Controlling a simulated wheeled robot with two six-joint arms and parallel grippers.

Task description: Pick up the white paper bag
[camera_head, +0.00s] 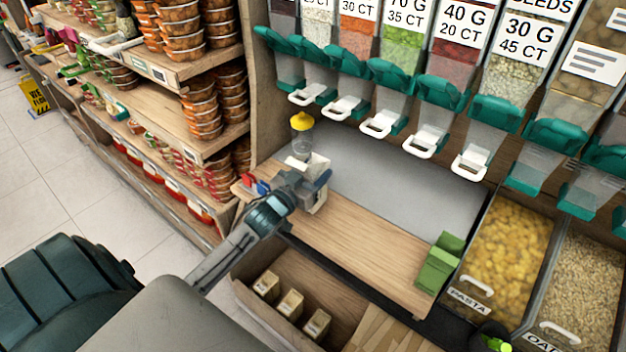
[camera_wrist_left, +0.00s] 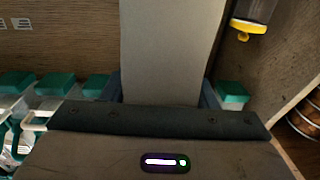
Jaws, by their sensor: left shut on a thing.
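The white paper bag (camera_head: 315,163) shows as a small pale shape at my left gripper (camera_head: 318,188), above the left part of the wooden counter. In the left wrist view the bag (camera_wrist_left: 172,50) is a tall, plain grey-white panel between the two fingers. My left gripper, also in the left wrist view (camera_wrist_left: 165,95), is shut on it. The fingers partly hide the bag's lower part. I cannot tell whether the bag still touches the counter. My right gripper is not in view.
A yellow-capped clear container (camera_head: 302,135) is close behind the bag. A green box (camera_head: 438,262) stands at the counter's right end. Dispensers with white handles (camera_head: 380,125) hang above the grey surface (camera_head: 400,175). Stocked shelves (camera_head: 150,110) are at left. The counter's middle is clear.

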